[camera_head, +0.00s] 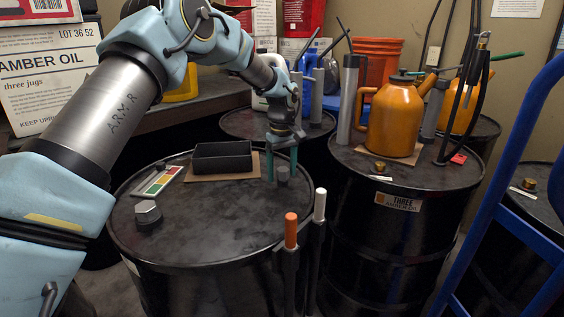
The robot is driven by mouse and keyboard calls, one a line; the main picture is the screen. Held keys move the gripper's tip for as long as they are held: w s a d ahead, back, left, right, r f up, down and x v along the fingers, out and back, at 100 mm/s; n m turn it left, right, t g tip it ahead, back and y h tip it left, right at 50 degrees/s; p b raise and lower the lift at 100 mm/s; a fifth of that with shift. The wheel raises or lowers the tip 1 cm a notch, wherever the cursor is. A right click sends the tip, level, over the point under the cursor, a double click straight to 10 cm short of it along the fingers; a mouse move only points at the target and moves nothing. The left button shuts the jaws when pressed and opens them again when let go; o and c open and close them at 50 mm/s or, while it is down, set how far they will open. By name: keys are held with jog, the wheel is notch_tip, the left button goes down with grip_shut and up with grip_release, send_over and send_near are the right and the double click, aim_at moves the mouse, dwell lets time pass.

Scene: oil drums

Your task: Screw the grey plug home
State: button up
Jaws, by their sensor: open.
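My gripper (282,177) points down over the right side of the near black drum (215,240). Its two teal fingers are apart. A small dark grey plug (283,172) stands on the drum top between the fingers or just behind them; whether they touch it cannot be told. The thread and any opening under it are hidden. A larger plug with a light grey hexagonal top (148,211) and dark base is at the left of the same drum top, away from my gripper.
A black tray (222,156) on cardboard and a colour-striped card (158,180) are on the drum top. Orange-handled (291,230) and white-handled (320,205) tools stand at its front right edge. An orange oil jug (393,118) stands on the right drum. A blue frame (505,185) is at far right.

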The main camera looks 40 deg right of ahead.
jog(key=shift+c, duration=0.3)
grip_shut()
dwell(0.4)
